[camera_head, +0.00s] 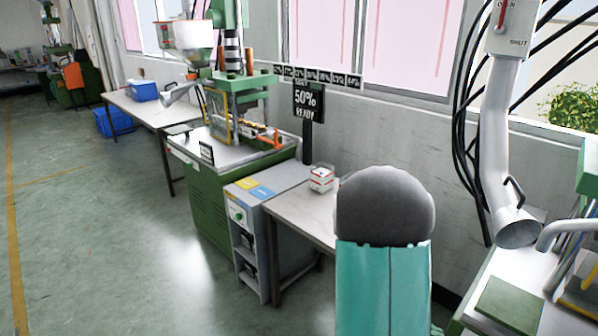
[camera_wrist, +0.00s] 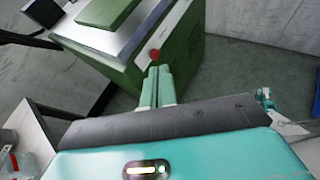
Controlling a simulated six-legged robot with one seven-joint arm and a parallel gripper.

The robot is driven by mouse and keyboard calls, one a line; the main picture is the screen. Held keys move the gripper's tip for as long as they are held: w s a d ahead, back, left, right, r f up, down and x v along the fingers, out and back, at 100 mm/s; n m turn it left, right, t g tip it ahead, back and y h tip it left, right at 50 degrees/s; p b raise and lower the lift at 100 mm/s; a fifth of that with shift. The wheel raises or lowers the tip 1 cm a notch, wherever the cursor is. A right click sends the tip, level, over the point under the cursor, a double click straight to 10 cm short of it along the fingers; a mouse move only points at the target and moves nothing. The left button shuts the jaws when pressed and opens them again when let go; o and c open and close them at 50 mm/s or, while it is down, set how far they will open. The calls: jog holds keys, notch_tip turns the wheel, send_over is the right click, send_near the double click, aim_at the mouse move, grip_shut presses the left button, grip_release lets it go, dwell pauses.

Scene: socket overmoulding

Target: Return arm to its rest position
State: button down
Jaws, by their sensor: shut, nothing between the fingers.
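My gripper (camera_wrist: 158,72) shows in the wrist view. Its two teal fingers lie together, shut, with nothing between them. They point toward a green machine cabinet (camera_wrist: 178,62) with a red button (camera_wrist: 155,55) on its edge; whether they touch it I cannot tell, but no contact shows. In the head view my teal arm with its dark grey rounded joint rises at the lower middle, in front of the small table. My gripper is hidden or out of frame there.
In the head view a green moulding machine (camera_head: 215,185) stands left of centre, with a "50% READY" sign (camera_head: 307,102). A white box (camera_head: 321,179) sits on a small table (camera_head: 300,218). A grey duct (camera_head: 497,150) hangs at the right above another bench. The floor (camera_head: 100,230) at the left is clear.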

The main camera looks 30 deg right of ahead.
jog(key=w+a+r+m+t+y, duration=0.3)
jog(key=a+r, duration=0.4)
jog(key=a, duration=0.5)
jog(key=w+a+r+m+t+y, duration=0.3)
jog(key=a+r+t, duration=0.2)
jog(key=a, duration=0.7)
jog(key=w+a+r+m+t+y, duration=0.3)
jog(key=a+r, duration=0.6)
jog(key=a, duration=0.3)
jog(key=shift+w+a+r+t+y, duration=0.15)
jog(key=shift+w+a+t+y, duration=0.35)
jog(key=shift+t, duration=0.5)
jog(key=shift+d, duration=0.1)
